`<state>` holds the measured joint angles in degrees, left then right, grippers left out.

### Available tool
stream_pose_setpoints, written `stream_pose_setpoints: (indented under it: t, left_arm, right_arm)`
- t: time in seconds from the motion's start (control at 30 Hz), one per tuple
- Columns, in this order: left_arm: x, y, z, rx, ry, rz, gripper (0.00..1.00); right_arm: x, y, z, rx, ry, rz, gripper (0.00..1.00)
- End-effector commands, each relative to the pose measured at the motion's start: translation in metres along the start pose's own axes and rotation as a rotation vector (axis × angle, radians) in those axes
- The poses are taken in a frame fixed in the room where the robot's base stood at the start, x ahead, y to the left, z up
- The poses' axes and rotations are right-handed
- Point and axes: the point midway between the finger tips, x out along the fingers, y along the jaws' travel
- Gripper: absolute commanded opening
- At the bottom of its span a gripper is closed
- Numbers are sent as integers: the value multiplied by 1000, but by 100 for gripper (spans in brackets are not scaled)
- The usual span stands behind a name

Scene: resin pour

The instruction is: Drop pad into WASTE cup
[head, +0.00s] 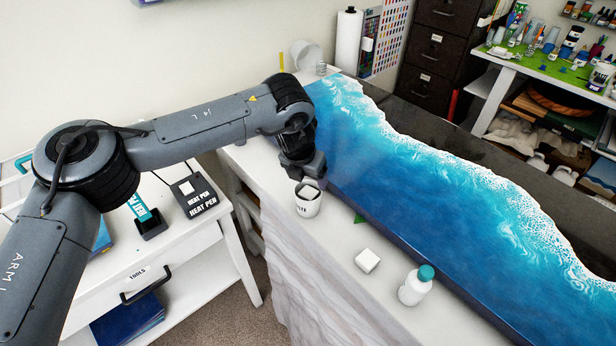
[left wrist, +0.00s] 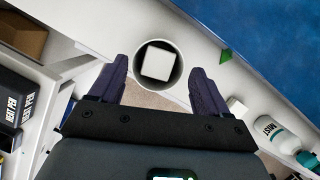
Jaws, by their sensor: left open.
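The white cup (head: 307,203), with dark lettering only partly readable, stands upright on the white bench ledge. My left gripper (head: 310,178) is just above its rim, pointing down. In the left wrist view the fingers are spread wide on either side of the cup (left wrist: 178,75), with nothing gripped between them. A white square pad (left wrist: 158,63) shows within the round rim of the cup. How deep it sits I cannot tell. In the head view the gripper and rim hide the pad. My right gripper is in neither view.
A second white block (head: 367,261) lies on the ledge, with a teal-capped white bottle (head: 415,286) beyond it. A small green piece (head: 359,219) is by the blue resin slab (head: 430,215). A heat pen box (head: 194,196) stands on the left cabinet.

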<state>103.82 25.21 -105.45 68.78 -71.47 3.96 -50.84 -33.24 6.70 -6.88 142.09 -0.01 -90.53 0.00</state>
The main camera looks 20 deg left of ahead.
Motion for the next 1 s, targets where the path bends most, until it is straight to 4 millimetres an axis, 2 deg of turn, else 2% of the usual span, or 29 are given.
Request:
stream_pose_setpoints:
  t: [0.4, 0.6, 1.0]
  left_arm:
    - [-69, 0, 1, 0, -4, -1, 77]
    - [-92, 0, 1, 1, -3, -1, 77]
    - [-100, 0, 0, 0, -1, 0, 77]
  right_arm:
    - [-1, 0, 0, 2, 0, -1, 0]
    - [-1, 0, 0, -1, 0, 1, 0]
    - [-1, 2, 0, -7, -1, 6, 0]
